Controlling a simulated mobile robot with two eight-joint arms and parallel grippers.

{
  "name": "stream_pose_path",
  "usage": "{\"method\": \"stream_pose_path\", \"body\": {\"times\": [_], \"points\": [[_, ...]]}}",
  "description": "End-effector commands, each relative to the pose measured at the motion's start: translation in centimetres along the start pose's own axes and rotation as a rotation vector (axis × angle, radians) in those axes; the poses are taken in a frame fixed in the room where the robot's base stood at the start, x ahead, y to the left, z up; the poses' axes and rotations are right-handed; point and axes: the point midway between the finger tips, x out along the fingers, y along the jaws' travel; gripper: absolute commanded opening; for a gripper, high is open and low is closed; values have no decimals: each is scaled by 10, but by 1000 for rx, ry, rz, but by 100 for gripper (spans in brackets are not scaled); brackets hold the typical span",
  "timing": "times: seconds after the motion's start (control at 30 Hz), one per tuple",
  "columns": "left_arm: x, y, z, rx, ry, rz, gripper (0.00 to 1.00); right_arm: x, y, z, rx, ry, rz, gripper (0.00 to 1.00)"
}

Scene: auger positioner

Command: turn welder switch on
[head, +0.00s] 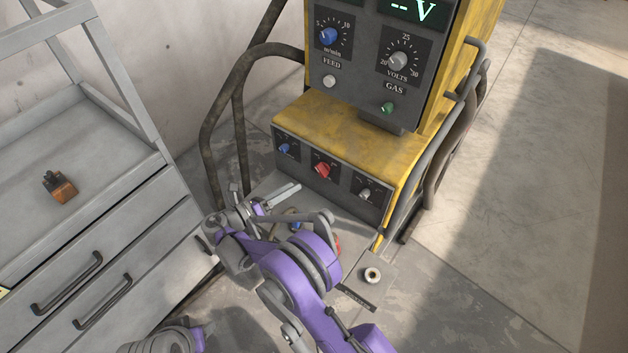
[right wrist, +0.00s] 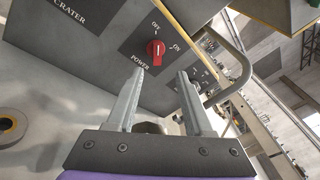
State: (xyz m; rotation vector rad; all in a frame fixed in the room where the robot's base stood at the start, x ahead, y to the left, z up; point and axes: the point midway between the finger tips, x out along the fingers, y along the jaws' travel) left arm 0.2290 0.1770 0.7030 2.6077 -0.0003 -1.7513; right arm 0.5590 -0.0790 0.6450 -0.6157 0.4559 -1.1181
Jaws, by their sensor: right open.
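The welder (head: 345,130) is a yellow and dark grey machine. Its red power switch (head: 323,169) is the middle knob on the lower front panel. In the right wrist view the red switch (right wrist: 156,53) stands between OFF above and ON to its upper right. Its handle looks roughly upright, closer to OFF. My right gripper (head: 285,195) is open and empty, just below and left of the switch in the head view. In the right wrist view its two fingers (right wrist: 157,92) point at the panel, with the switch beyond the tips and apart from them. My left gripper is not in view.
A blue knob (head: 283,148) and a grey knob (head: 364,193) flank the switch. The upper panel has more dials and a display (head: 415,10). Dark tube rails run along the welder's sides. A grey drawer cart (head: 95,215) stands at the left, with a small orange-brown object (head: 60,188).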

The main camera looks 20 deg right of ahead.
Motion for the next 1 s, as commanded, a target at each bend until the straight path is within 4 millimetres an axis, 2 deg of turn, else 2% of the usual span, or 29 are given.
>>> {"method": "stream_pose_path", "body": {"times": [0.03,0.17,0.7,0.83,1.0], "points": [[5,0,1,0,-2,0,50,-4,7,-5,-21,-14,-10,52],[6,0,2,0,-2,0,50,-1,10,-7,-45,-28,-24,52],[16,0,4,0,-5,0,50,88,7,-4,-44,-26,-24,52],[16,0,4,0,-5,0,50,98,7,-3,-44,-27,-22,52],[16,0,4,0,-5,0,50,101,6,-3,-43,-27,-22,52]]}}
